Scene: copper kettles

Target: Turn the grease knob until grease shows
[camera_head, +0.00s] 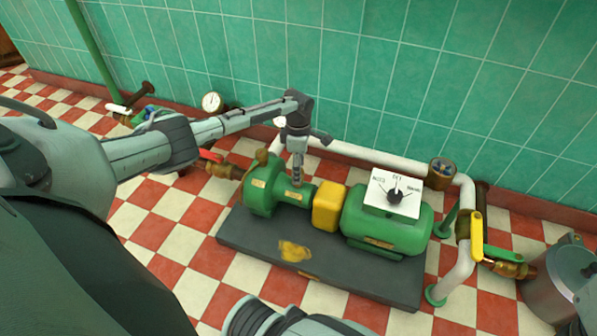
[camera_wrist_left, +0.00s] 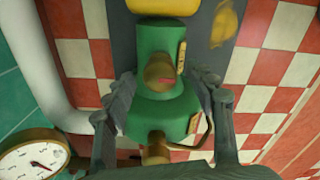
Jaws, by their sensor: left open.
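The green pump (camera_head: 262,190) stands on a dark base plate, left of a yellow guard. In the left wrist view, a round brass fitting (camera_wrist_left: 158,68), which looks like the grease knob, sits on the green pump body (camera_wrist_left: 160,115). A small pinkish-red mark shows at its lower edge; I cannot tell whether it is grease. My left gripper (camera_head: 297,182) points down over the pump. In the wrist view my left gripper (camera_wrist_left: 166,90) is open, its fingers on either side of the brass fitting, with gaps. In the head view the arm hides the fitting. My right gripper is not in view.
The yellow guard (camera_head: 329,207) and green motor (camera_head: 385,228) with a dial switch (camera_head: 394,194) stand right of the pump. White pipe (camera_head: 365,157) runs behind. A red-handled valve (camera_head: 212,156) is close left; a yellow-handled valve (camera_head: 477,235) is right. A gauge (camera_head: 212,102) stands by the wall.

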